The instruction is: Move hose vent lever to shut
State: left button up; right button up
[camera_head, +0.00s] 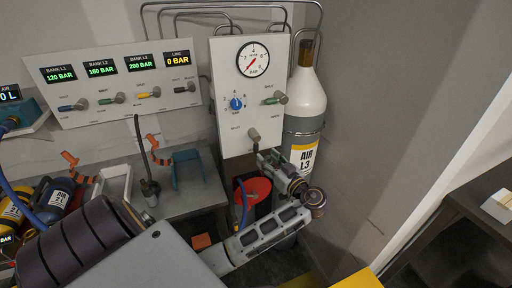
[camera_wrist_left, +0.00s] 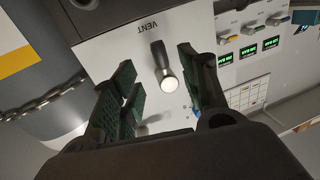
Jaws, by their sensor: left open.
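The white regulator panel (camera_head: 228,132) carries a round gauge, a blue knob and two levers. The vent lever (camera_head: 253,135) is the lower one, with a dark stem and a pale rounded end. In the left wrist view the vent lever (camera_wrist_left: 166,76) stands beside the printed word VENT, its end pointing toward the camera. My left gripper (camera_head: 267,158) is just below the lever in the head view. In the left wrist view the open left gripper (camera_wrist_left: 156,62) has one finger on each side of the lever, with gaps visible. My right gripper is not in view.
A white air cylinder (camera_head: 305,100) stands right of the panel, with a chain (camera_wrist_left: 35,106) near it. The bank panel (camera_head: 130,105) with several levers is at the left. A red drum (camera_head: 253,190) sits beneath.

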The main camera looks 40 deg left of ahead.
aim_at(258, 149)
pick_arm(q)
jog(key=p+x, duration=0.1)
jog(key=x, duration=0.5)
jog(key=shift+a, duration=0.35)
jog(key=shift+w+a+p, duration=0.25)
jog(key=shift+a+p, duration=0.1)
jog(key=shift+a, duration=0.2)
jog(key=shift+w+a, duration=0.1)
jog(key=shift+a, duration=0.15)
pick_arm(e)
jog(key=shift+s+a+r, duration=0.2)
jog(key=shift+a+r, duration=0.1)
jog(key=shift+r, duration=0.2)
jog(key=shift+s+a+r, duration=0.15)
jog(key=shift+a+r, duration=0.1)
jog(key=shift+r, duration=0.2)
pick_arm(q)
jog(key=c, duration=0.9)
grip_shut()
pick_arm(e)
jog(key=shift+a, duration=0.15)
pick_arm(q)
jog(key=shift+f, duration=0.1)
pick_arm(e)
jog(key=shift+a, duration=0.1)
